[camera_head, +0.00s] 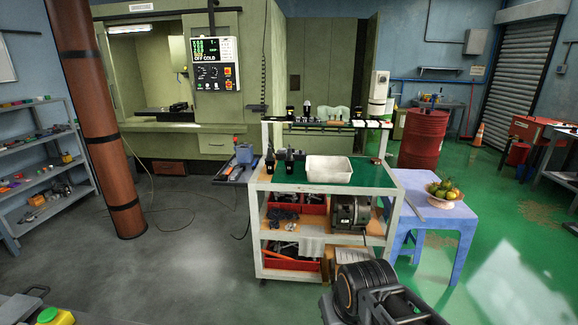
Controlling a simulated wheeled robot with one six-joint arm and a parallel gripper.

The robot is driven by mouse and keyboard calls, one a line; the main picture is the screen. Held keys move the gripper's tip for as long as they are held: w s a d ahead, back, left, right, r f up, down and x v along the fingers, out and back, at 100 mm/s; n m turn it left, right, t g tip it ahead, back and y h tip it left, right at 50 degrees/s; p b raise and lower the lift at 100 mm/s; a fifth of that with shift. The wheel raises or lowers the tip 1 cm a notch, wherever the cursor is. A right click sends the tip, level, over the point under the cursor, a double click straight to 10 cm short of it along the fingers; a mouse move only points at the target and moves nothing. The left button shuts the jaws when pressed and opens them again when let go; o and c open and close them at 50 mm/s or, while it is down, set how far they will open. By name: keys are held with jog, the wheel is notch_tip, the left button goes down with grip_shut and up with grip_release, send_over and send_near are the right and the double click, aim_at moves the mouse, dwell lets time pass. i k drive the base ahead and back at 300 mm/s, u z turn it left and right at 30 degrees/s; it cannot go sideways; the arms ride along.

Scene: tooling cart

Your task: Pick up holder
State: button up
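Two small dark upright pieces that look like tool holders stand on the green top of the tooling cart (330,188): a left one (270,160) and a right one (290,161). More dark holder-like pieces stand on the cart's raised rack, one at its left end (290,113) and another beside it (307,110). I cannot tell which one the task means. A dark part of my arm shows at the bottom right, in front of the cart and well apart from these pieces. I cannot make out fingertips on it.
A white bin (329,170) sits right of the holders on the cart top. Red bins (291,264) and a motor-like unit (350,215) fill the lower shelves. A blue table (436,222) with a fruit bowl (444,193) stands at right.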

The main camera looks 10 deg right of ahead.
aim_at(289, 163)
jog(key=z, duration=0.15)
jog(key=i, duration=0.9)
jog(key=u, duration=0.45)
jog(key=i, duration=1.25)
jog(key=u, duration=0.9)
jog(key=i, duration=0.3)
jog(key=u, duration=0.1)
